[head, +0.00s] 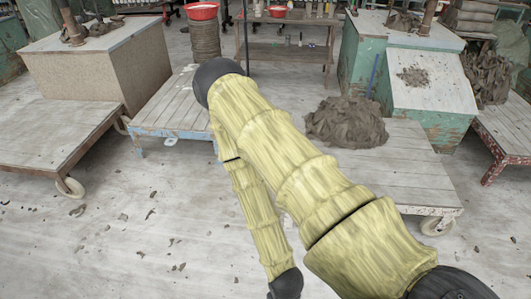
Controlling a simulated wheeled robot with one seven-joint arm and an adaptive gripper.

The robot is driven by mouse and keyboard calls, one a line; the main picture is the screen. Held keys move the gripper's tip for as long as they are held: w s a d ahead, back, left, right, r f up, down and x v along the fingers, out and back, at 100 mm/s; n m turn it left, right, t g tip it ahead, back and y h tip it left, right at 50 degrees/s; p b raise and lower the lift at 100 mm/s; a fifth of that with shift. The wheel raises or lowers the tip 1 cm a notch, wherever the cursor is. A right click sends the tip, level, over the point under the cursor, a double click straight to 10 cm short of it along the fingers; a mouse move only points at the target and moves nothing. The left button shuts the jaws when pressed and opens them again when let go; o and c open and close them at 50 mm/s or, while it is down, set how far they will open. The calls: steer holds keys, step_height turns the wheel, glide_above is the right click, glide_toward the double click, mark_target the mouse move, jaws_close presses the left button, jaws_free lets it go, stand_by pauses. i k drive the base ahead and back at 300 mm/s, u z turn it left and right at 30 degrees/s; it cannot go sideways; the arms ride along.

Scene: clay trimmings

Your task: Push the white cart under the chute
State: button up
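A low cart with a whitish plank top (415,165) stands at the right on wheels, with a heap of grey clay (347,122) on it. Just behind it a green box has a pale sloping front board (440,88) with clay scraps on it; this may be the chute. Another low cart (165,105), with worn blue edges, stands left of centre, partly hidden by my arm. I cannot tell for certain which is the white cart. My folded yellow-sleeved arm crosses the middle, its black far end cut off at the bottom edge. My gripper is not visible.
A third cart (45,135) with a reddish edge stands at the left before a beige box (105,65). A red-edged cart (505,125) is at the far right. A workbench (290,52) is behind. The foreground floor (110,240) is open, with small scraps.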

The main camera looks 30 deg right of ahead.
mark_target(396, 158)
steer(key=u, duration=0.2)
steer(key=i, duration=1)
steer(key=z, duration=0.6)
steer(key=i, duration=0.7)
steer(key=z, duration=1.2)
steer(key=i, duration=0.3)
steer(key=z, duration=0.25)
steer(key=k, duration=0.6)
steer(key=u, duration=0.5)
steer(key=i, duration=1.3)
steer(key=u, duration=0.45)
